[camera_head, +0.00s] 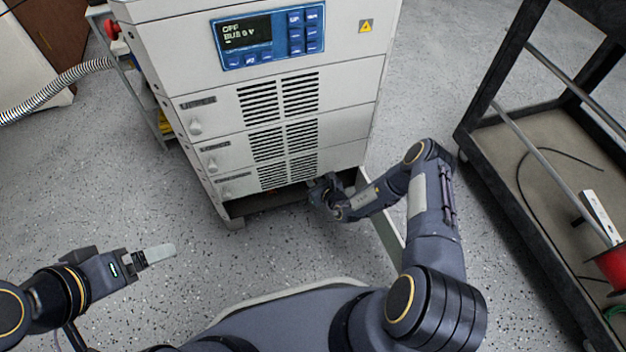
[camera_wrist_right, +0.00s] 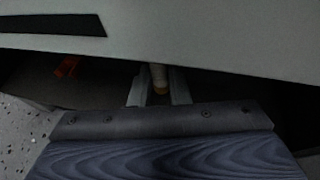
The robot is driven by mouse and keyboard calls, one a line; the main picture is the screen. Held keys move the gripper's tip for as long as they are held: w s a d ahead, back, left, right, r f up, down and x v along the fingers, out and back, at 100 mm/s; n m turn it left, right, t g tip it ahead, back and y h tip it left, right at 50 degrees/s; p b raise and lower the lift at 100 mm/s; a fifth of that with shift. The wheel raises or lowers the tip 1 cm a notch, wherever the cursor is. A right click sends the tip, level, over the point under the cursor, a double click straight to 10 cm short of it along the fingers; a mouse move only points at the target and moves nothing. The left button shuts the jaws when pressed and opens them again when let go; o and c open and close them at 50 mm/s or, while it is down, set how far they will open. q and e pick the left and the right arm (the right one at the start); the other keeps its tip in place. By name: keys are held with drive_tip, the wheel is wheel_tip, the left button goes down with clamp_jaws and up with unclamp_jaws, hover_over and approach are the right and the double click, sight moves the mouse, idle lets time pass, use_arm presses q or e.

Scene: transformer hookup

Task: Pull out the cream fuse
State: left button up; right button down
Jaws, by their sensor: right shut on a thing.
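The cream fuse (camera_wrist_right: 158,74) shows in the right wrist view as a pale cylinder with an orange-brown end, standing between the two fingers. Its upper part is hidden behind the cabinet's lower edge. My right gripper (camera_wrist_right: 158,96) is shut on it, in the dark recess under the cabinet. In the head view my right gripper (camera_head: 322,188) reaches to the cabinet's bottom front opening, and the fuse cannot be made out there. My left gripper (camera_head: 158,256) is far from the cabinet, over the floor at the left; its finger gap is not clear.
The grey cabinet (camera_head: 345,75) has a blue control panel (camera_head: 268,38) with a lit display reading OFF. A black cart (camera_head: 490,90) with a red spool (camera_head: 612,268) stands at the right. A ribbed hose (camera_head: 60,82) runs at the left.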

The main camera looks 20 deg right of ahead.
drive_tip(key=shift+s+d+p, duration=0.1)
drive_tip(key=shift+s+p, duration=0.95)
drive_tip(key=shift+s, duration=0.7)
drive_tip(key=shift+s+d+p, duration=0.1)
drive_tip(key=shift+s+p, duration=1.05)
drive_tip(key=shift+s, duration=1.3)
